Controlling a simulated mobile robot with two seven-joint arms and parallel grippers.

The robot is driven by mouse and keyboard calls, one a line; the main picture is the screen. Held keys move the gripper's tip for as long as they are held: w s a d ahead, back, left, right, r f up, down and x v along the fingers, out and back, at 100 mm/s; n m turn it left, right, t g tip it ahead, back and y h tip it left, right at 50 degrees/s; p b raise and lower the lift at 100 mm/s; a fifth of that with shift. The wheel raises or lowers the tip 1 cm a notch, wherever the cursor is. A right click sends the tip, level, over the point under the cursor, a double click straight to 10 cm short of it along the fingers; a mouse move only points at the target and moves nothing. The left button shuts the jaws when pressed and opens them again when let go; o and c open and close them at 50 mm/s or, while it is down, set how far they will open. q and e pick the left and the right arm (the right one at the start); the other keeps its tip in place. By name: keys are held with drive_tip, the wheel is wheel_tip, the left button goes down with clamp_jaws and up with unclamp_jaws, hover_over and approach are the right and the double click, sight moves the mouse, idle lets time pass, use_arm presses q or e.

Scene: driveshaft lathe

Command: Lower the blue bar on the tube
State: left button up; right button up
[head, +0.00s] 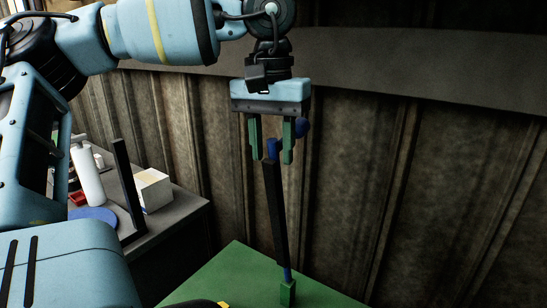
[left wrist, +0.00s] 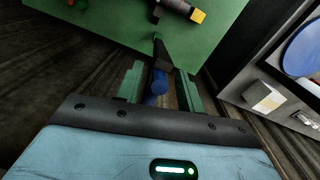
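My left gripper (head: 272,155) hangs fingers-down above the green table in the head view. Its two green fingers are apart, on either side of the top of an upright blue bar (head: 272,148). In the left wrist view the bar's round blue end (left wrist: 158,86) lies between the fingers (left wrist: 160,88), with a gap on each side. A long black piece (head: 275,215), perhaps the tube, runs down along the bar and hides much of it. Blue shows again below, at a small green block (head: 288,292) on the table. My right gripper is not seen.
The green table (head: 235,275) has a dark part with a yellow end (left wrist: 198,15) on it. A grey side table (head: 185,215) at left holds a white box (head: 153,190), a white bottle (head: 86,172) and a blue disc (head: 93,215). A ribbed wall stands behind.

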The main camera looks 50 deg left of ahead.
use_arm(q)
drive_tip(key=shift+f, duration=1.15)
clamp_jaws()
